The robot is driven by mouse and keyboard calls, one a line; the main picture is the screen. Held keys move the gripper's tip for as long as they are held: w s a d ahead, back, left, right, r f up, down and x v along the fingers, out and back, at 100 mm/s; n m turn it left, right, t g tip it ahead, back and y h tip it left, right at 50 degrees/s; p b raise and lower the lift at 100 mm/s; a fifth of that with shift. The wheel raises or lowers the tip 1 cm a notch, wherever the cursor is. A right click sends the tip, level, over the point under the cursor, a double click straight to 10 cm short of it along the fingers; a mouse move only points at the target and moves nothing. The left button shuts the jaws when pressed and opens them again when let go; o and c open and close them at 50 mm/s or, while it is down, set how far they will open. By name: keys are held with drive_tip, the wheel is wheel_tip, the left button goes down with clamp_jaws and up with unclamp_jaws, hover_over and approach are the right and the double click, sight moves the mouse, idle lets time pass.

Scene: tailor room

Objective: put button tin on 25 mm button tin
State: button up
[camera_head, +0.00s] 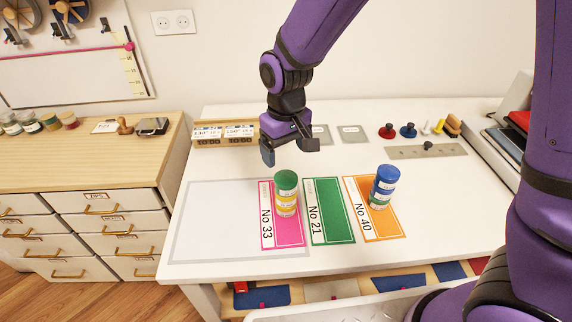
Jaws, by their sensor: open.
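A second stack (384,184) with a blue top and white and green bands stands on the orange No 40 card (389,224). The labels are too small to read, so I cannot tell which is the 25 mm tin. My gripper (288,150) is open and empty, above the table and behind the green-topped stack, apart from it.
The green No 21 card (329,212) between the stacks is bare. Red (387,130) and blue (408,130) knobbed items and a grey strip (426,151) lie at the back right. A wooden rack (208,142) stands back left. The table's left front is clear.

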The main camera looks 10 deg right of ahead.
drive_tip(key=s+d+r+m+t, duration=0.1)
drive_tip(key=s+d+r+m, duration=0.15)
drive_tip(key=d+r, duration=0.5)
drive_tip(key=s+d+r+m+t, duration=0.1)
drive_tip(key=s+d+r, duration=0.2)
drive_tip(key=d+r, duration=0.5)
drive_tip(key=s+d+r+m+t, duration=0.1)
drive_tip(key=s+d+r, duration=0.2)
drive_tip(key=s, duration=0.3)
drive_tip(key=s+d+r+m+t, duration=0.1)
drive_tip(key=s+d+r+t, duration=0.1)
drive_tip(key=s+d, duration=0.4)
drive_tip(key=shift+v, duration=0.9)
